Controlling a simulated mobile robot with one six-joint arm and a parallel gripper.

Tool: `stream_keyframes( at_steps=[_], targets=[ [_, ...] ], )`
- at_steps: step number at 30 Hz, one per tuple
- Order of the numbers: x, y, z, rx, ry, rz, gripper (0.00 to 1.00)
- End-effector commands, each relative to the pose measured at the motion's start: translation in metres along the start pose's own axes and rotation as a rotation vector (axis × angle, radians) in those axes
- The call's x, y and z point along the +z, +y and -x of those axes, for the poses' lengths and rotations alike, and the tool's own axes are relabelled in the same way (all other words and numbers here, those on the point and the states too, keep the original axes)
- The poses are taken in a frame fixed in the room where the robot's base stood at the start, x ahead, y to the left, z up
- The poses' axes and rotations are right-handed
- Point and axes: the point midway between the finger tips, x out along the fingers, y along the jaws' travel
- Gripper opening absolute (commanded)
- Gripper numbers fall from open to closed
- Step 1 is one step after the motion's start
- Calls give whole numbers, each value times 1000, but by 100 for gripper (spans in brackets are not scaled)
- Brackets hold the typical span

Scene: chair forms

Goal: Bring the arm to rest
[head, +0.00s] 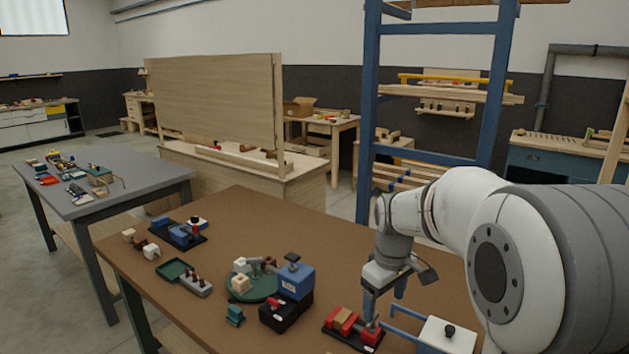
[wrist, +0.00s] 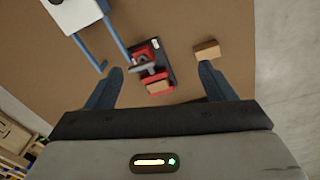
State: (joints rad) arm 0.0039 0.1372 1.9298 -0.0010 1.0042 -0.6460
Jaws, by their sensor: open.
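My gripper (head: 384,300) hangs from the arm above the near right part of the brown table (head: 235,215). It also shows in the wrist view (wrist: 161,72), with its two blue fingers spread wide and nothing between them in its grasp. Beneath it is a red vise (head: 352,328) on a black base, holding a wooden block; the vise also shows in the wrist view (wrist: 148,58), between the fingers in the picture. A loose wooden block (wrist: 207,50) lies on the table near the right finger's tip in the wrist view.
A white box with blue bars (head: 447,335) stands right of the vise. Left of it are a blue block on a black base (head: 292,285), a green round plate (head: 250,287) and a green tray (head: 174,268). A blue rack frame (head: 368,110) rises behind the table. Bare tabletop lies behind these things.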

Motion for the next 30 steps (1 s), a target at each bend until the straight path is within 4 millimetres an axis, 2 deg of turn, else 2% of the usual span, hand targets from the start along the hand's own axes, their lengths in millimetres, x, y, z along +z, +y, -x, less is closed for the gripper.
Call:
stream_keyframes(
  at_steps=[3, 9, 15, 18, 24, 30],
  targets=[
    [30, -23, 16, 17, 25, -111, 76],
    [80, -61, 27, 36, 66, -300, 76],
    [127, -96, 26, 47, 109, -482, 76],
    [145, -110, 23, 50, 127, -554, 76],
    [163, -123, 17, 50, 144, -630, 76],
    [165, -125, 16, 50, 146, -640, 76]
  ],
)
